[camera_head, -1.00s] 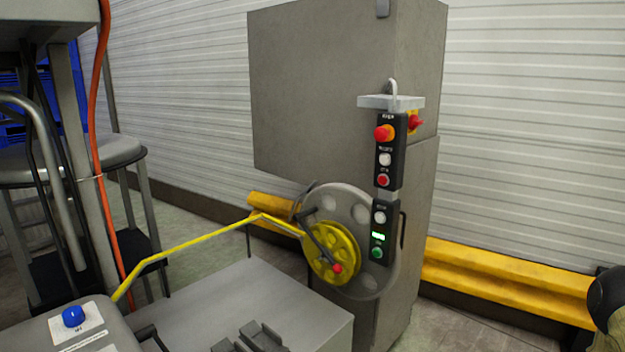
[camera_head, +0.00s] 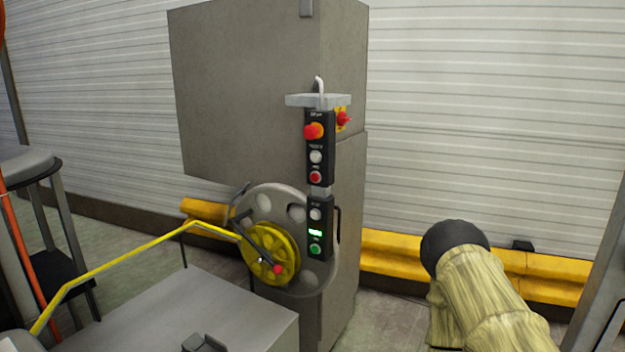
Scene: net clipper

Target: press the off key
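A narrow black control panel hangs on the grey cabinet, in an upper box (camera_head: 319,186) and a lower box (camera_head: 328,240). The upper box has a red mushroom knob (camera_head: 313,131), a white button (camera_head: 316,157) and a red button (camera_head: 315,177). The lower box has a white button (camera_head: 315,214), a lit green display (camera_head: 315,232) and a green button (camera_head: 315,250). The labels are too small to read, so I cannot tell which key is marked off. My gripper is not in view.
The grey cabinet (camera_head: 245,95) carries a yellow reel (camera_head: 272,250). A yellow bent bar (camera_head: 130,252) reaches left above a grey machine top (camera_head: 215,305). A yellow barrier (camera_head: 385,250) runs along the wall. A dark-topped, greenish wrinkled form (camera_head: 485,300) stands at the right; I cannot identify it.

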